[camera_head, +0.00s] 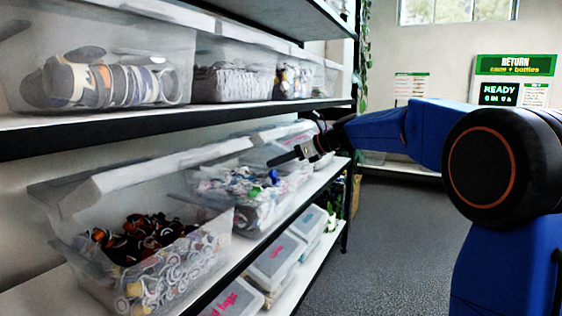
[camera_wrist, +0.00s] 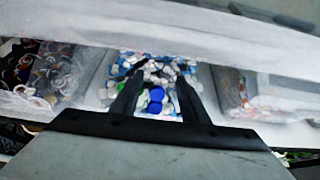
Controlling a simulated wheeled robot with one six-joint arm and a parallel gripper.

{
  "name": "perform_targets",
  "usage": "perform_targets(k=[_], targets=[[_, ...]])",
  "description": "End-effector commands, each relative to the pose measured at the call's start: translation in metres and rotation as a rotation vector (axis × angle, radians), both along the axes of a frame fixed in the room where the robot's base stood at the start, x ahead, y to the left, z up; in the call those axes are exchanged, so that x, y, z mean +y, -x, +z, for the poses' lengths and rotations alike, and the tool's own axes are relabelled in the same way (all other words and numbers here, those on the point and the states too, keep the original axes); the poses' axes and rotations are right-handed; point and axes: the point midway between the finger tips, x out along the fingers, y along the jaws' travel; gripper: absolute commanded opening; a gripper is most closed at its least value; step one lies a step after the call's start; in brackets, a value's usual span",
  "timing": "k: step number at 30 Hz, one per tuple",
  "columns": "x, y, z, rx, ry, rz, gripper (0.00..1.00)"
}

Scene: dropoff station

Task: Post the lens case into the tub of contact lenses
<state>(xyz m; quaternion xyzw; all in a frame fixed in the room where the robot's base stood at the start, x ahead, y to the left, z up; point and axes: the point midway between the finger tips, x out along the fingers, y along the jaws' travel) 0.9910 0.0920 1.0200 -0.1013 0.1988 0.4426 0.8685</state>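The tub of contact lenses (camera_head: 236,217) is a clear bin on the lower shelf, full of small white, blue and green pieces. It shows in the wrist view too (camera_wrist: 204,82). A lens case with blue and green round caps (camera_wrist: 155,100) appears between and beyond my fingers, seemingly lying on the tub's contents; the same blue and green shows in the head view (camera_head: 272,177). My gripper (camera_head: 276,160) is above the tub, its fingers pointing left. In the wrist view my gripper (camera_wrist: 160,78) has its two fingers apart, with no contact on the case visible.
A clear bin of brown and white rings (camera_head: 225,235) stands nearer on the same shelf. Another bin (camera_wrist: 232,90) is on the tub's other side. The upper shelf edge (camera_head: 200,122) runs above my gripper. Lidded boxes (camera_head: 275,262) sit below. Floor at right is clear.

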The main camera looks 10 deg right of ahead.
Motion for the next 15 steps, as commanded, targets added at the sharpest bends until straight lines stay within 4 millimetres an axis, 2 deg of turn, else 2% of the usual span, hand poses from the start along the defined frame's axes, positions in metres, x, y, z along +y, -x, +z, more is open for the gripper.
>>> perform_targets(k=[10,15], targets=[[-0.002,0.001,0.001,0.000,0.000,0.000,0.42],[-0.014,0.010,0.009,-0.002,0.000,-0.001,0.42]])
